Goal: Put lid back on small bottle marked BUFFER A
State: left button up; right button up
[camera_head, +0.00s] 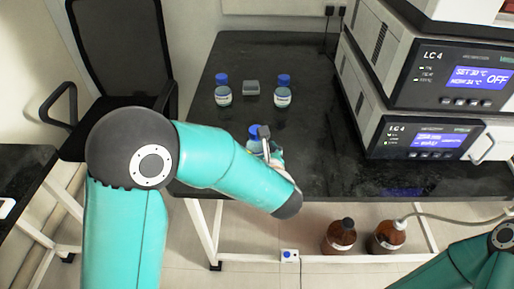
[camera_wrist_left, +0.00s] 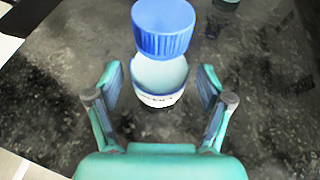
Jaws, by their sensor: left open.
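A small bottle (camera_wrist_left: 160,80) with a blue lid (camera_wrist_left: 163,30) stands on the dark bench between the fingers of my left gripper (camera_wrist_left: 160,97). My left gripper is open, with a finger on each side and a gap to the bottle. The lid sits over the bottle's top; I cannot tell if it is fully seated. The label is too small to read. In the head view the blue lid (camera_head: 262,133) shows beside my left gripper (camera_head: 264,140), which partly hides the bottle. Two more blue-lidded bottles stand farther back, left (camera_head: 222,96) and right (camera_head: 283,97). My right gripper is out of view.
Stacked LC 4 instruments (camera_head: 425,140) fill the bench's right side. Brown bottles (camera_head: 340,237) stand below the bench. A black chair (camera_head: 120,50) is at left. The bench (camera_head: 320,150) is bare right of my gripper.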

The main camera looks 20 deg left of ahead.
pick_arm(q)
jog(key=v, duration=0.9)
jog(key=shift+s+d+r, duration=0.1)
jog(key=shift+s+r, duration=0.1)
jog(key=shift+s+d+r, duration=0.1)
jog(key=shift+s+d, duration=0.1)
jog(key=shift+s, duration=0.25)
